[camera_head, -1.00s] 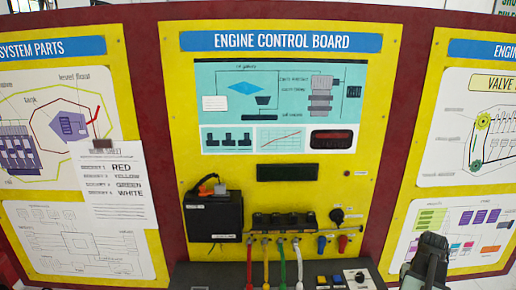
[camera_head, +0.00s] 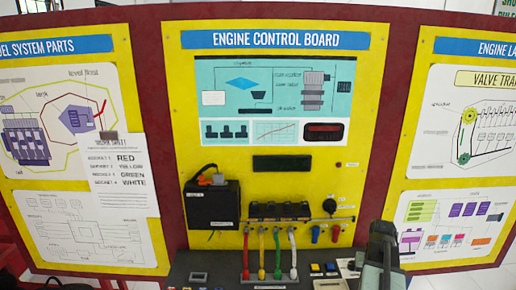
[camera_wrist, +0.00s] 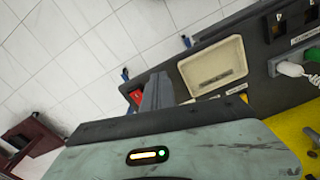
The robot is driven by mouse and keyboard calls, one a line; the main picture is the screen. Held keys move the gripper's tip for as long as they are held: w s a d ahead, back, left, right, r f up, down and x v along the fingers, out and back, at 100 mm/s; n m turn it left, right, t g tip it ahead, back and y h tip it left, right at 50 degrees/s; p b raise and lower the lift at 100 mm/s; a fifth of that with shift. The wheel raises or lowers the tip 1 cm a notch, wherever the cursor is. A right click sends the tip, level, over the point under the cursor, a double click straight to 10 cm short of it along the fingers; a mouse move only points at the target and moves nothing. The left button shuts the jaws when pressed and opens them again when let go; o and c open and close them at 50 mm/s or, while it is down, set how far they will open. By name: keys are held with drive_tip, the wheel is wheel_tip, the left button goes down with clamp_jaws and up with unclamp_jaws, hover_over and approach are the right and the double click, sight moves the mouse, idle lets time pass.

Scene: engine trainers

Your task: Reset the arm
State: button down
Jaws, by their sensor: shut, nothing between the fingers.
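My gripper (camera_head: 382,238) is a dark shape at the lower right of the head view, in front of the right edge of the middle panel. In the wrist view its grey fingers (camera_wrist: 157,92) are together with nothing between them. The engine control board (camera_head: 275,40) stands behind it. Red, yellow, green and white cables (camera_head: 277,255) hang from a row of black sockets (camera_head: 280,211) on the board, left of my gripper.
A black box (camera_head: 211,205) with an orange connector is mounted left of the sockets. A console (camera_head: 235,275) with blue and yellow buttons lies below the board. The wrist view shows a cream tray (camera_wrist: 212,66) in a dark surface and white floor tiles (camera_wrist: 95,45).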

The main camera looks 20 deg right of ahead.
drive_tip(key=w+a, duration=0.1)
drive_tip(key=a, duration=0.1)
drive_tip(key=w+a+n, duration=0.1)
drive_tip(key=w+a, duration=0.1)
drive_tip(key=a, duration=0.1)
drive_tip(key=w+a+n, duration=0.1)
drive_tip(key=w+a, duration=0.1)
drive_tip(key=a, duration=0.1)
drive_tip(key=shift+w+f, duration=0.2)
drive_tip(key=shift+f, duration=0.1)
drive_tip(key=w+a+n, duration=0.1)
drive_tip(key=a, duration=0.3)
drive_tip(key=w+a+b, duration=0.1)
drive_tip(key=w+a, duration=0.1)
drive_tip(key=a, duration=0.2)
drive_tip(key=w+a+f+n, duration=0.1)
drive_tip(key=w+a, duration=0.1)
drive_tip(key=a, duration=0.3)
drive_tip(key=shift+w+n, duration=0.15)
drive_tip(key=shift+n, duration=0.15)
drive_tip(key=a, duration=0.4)
drive_tip(key=w+a+n, duration=0.1)
drive_tip(key=a, duration=0.4)
drive_tip(key=a+n+b, duration=0.1)
drive_tip(key=a, duration=0.3)
drive_tip(key=shift+w+a+f, duration=0.15)
drive_tip(key=shift+f, duration=0.15)
drive_tip(key=s+a, duration=0.2)
drive_tip(key=a, duration=0.4)
drive_tip(key=shift+a, duration=0.15)
